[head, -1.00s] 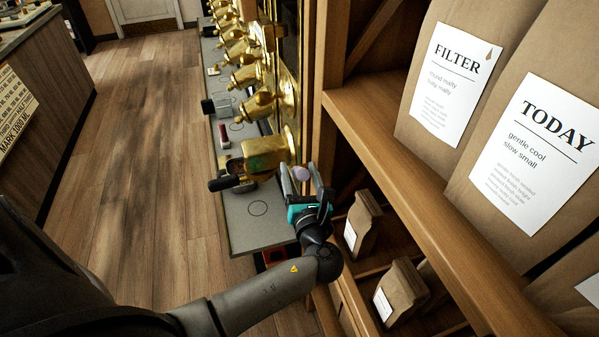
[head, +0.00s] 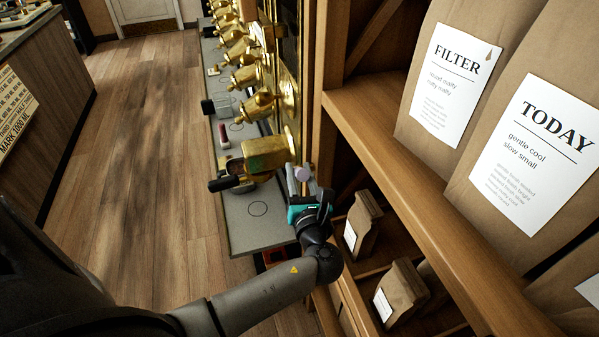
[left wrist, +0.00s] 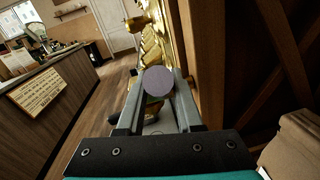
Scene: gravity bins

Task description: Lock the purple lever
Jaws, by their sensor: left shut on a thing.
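The purple lever shows as a round purple knob (head: 302,174) at the right side of the nearest brass dispenser (head: 266,152). My left gripper (head: 299,181) is shut on the knob from the near side. In the left wrist view the purple knob (left wrist: 159,81) sits between the tips of my two grey fingers. The rest of the lever is hidden behind the knob and fingers. My right gripper is not in view.
A row of brass dispensers (head: 246,75) runs away along the wall over a grey counter (head: 250,222). A wooden shelf (head: 420,180) with large paper bags (head: 450,75) stands close on the right. Small bags (head: 362,222) sit lower down. The floor (head: 130,120) at left is clear.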

